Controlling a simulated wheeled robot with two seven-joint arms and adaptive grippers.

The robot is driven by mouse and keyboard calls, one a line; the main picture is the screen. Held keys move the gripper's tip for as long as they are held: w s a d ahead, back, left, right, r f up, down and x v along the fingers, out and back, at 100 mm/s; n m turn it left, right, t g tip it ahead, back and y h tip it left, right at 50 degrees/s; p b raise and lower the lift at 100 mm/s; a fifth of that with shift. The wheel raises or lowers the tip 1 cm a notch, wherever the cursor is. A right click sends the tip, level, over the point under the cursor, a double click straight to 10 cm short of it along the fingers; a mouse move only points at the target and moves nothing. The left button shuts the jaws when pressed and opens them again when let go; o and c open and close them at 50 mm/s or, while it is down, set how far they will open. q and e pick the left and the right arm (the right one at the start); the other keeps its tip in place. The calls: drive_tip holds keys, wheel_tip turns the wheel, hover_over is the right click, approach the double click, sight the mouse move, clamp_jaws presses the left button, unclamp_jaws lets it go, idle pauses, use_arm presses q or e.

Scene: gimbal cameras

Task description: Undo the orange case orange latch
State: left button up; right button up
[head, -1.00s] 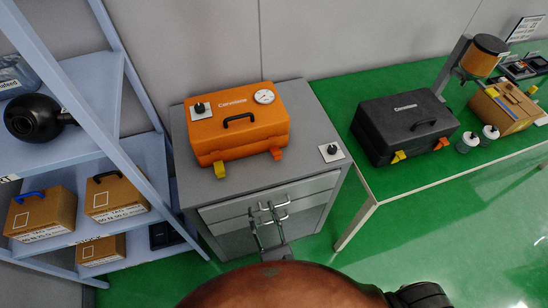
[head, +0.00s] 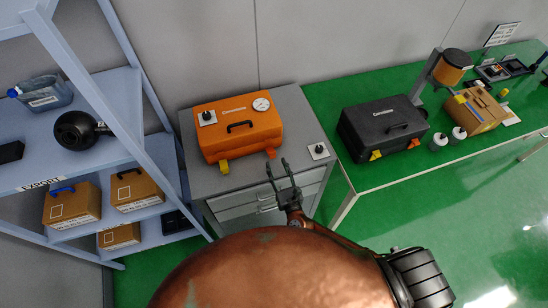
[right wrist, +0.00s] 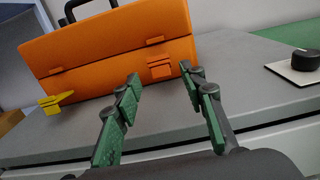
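My right gripper (head: 276,164) is just in front of the orange latch, with open fingers. In the right wrist view the orange latch (right wrist: 160,67) shows ahead, between and beyond the open fingers (right wrist: 160,88), apart from them; the yellow latch (right wrist: 54,102) is at left. My left gripper is out of view.
The grey cabinet (head: 296,113) has a black knob on a white plate (head: 318,151) at its right. A black case (head: 383,128) and bottles stand on the green table (head: 320,101). A blue shelf with boxes (head: 72,205) is at left.

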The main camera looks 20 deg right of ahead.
sight(273, 156)
drive_tip(key=shift+w+a, duration=0.1)
drive_tip(key=shift+w, duration=1.95)
drive_tip(key=shift+c, duration=0.2)
